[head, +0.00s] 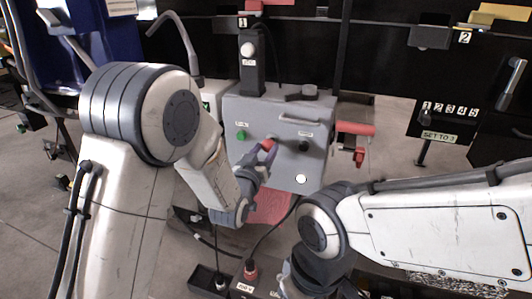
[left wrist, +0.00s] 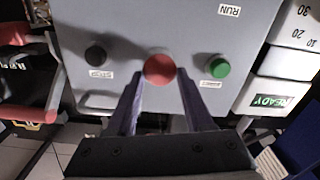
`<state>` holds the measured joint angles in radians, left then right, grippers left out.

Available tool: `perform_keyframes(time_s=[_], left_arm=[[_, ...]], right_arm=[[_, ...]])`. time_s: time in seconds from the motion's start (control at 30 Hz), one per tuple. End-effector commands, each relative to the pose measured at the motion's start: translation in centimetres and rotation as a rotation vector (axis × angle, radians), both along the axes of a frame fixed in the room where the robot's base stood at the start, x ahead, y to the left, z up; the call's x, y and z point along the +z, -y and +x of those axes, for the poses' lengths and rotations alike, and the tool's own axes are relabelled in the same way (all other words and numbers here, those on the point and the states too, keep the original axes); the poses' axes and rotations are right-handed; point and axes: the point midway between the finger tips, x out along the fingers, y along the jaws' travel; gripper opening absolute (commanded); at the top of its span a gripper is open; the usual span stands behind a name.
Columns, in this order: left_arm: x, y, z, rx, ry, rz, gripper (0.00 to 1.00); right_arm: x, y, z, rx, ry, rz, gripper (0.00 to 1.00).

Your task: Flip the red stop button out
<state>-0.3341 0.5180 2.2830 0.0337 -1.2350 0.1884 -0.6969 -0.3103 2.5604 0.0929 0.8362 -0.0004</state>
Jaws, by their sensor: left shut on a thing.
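The red stop button (head: 267,144) is a round red knob on the front of a grey control box. It also shows in the left wrist view (left wrist: 160,69), face on. My left gripper (head: 263,152) reaches up to it from below. In the left wrist view its two dark purple fingertips (left wrist: 158,76) sit on either side of the button, shut on it. The button's rear, where it meets the panel, is hidden. My right arm crosses the lower right of the head view, and its fingers are out of sight.
A green button (head: 241,135) and a black knob (head: 304,145) flank the red one on the grey box (head: 300,175). A white lamp (head: 301,179) sits lower right. A handle bar (head: 299,120) runs above. A red-handled part (head: 356,129) juts out at the right side.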

Motion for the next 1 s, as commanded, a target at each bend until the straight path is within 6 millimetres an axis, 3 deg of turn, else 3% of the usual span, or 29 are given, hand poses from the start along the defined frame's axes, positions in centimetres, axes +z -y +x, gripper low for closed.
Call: perform_keyframes(time_s=[0.03, 0.07, 0.13, 0.53, 0.67, 0.8, 1.0], left_arm=[[-0.2, 0.3, -0.2, -0.013, -0.006, 0.005, 0.0], [-0.2, 0.2, -0.2, -0.013, -0.006, 0.005, 0.56], [-0.2, 0.1, -0.2, -0.011, -0.007, 0.005, 0.81], [-0.2, -0.1, -0.6, -0.01, -0.004, 0.004, 0.81], [-0.3, -0.6, -2.3, -0.01, -0.004, 0.004, 0.81], [-0.4, -1.6, -5.3, -0.011, -0.004, 0.004, 0.81], [-0.8, -2.0, -6.9, -0.011, 0.002, 0.003, 0.81]], right_arm=[[0.0, 0.0, 0.0, 0.0, 0.0, 0.0, 0.5], [0.0, 0.0, 0.0, 0.0, 0.0, 0.0, 0.5], [0.0, 0.0, 0.0, 0.0, 0.0, 0.0, 0.5], [-0.2, 0.0, 0.0, 0.0, 0.0, 0.0, 0.5], [-0.8, 0.0, 0.0, 0.0, 0.0, 0.0, 0.5], [-1.7, 0.0, 0.0, 0.0, 0.0, 0.0, 0.5], [-5.6, 0.0, 0.0, 0.0, 0.0, 0.0, 0.5]])
